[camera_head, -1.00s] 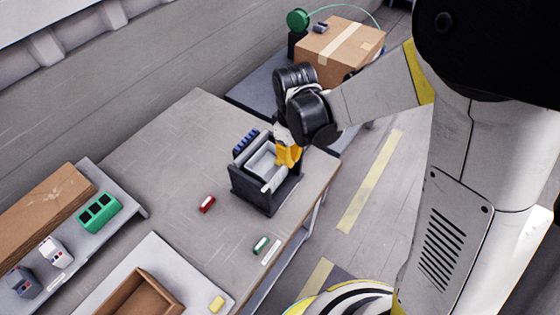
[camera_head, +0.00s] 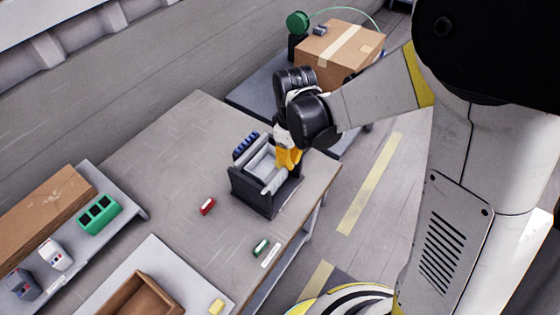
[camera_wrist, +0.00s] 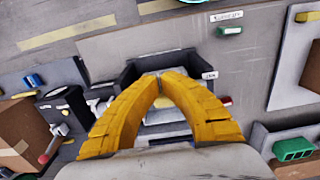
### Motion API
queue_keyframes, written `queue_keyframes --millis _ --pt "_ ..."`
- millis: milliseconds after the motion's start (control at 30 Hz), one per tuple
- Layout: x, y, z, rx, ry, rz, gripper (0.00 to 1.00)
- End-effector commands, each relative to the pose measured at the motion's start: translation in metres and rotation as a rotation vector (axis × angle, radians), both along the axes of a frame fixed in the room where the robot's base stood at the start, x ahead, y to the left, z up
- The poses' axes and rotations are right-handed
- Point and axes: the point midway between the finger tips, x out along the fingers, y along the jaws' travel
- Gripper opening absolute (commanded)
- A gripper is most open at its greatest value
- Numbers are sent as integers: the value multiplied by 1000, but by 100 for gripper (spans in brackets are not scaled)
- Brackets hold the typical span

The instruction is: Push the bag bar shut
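A dark open-topped holder (camera_head: 262,204) stands on the grey table, with a pale bag or liner (camera_head: 259,161) inside. A pale grey bar (camera_head: 273,183), which looks like the bag bar, runs along its near right side. My gripper (camera_head: 287,167) has yellow fingers pointing down at the right of the holder's opening, close to the bar. I cannot tell whether they touch it. In the wrist view the fingertips of my gripper (camera_wrist: 162,78) meet with nothing seen between them. The dark holder (camera_wrist: 137,70) shows behind the fingers, which hide much of it.
Several blue pieces (camera_head: 246,145) sit at the holder's back left. A red-and-white item (camera_head: 207,206) and a green item (camera_head: 261,247) lie on the table. A cardboard box (camera_head: 340,48) stands beyond. A side shelf (camera_head: 130,212) holds a green block (camera_head: 98,214). The table's left middle is clear.

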Motion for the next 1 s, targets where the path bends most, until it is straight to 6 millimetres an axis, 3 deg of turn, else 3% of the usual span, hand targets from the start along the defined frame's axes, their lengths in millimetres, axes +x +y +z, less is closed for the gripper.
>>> queue_keyframes --millis 333,700,1000 --pt "1 1 -2 0 0 0 0" --pt "1 1 -22 0 0 0 0" --pt "1 1 -21 0 0 0 0"
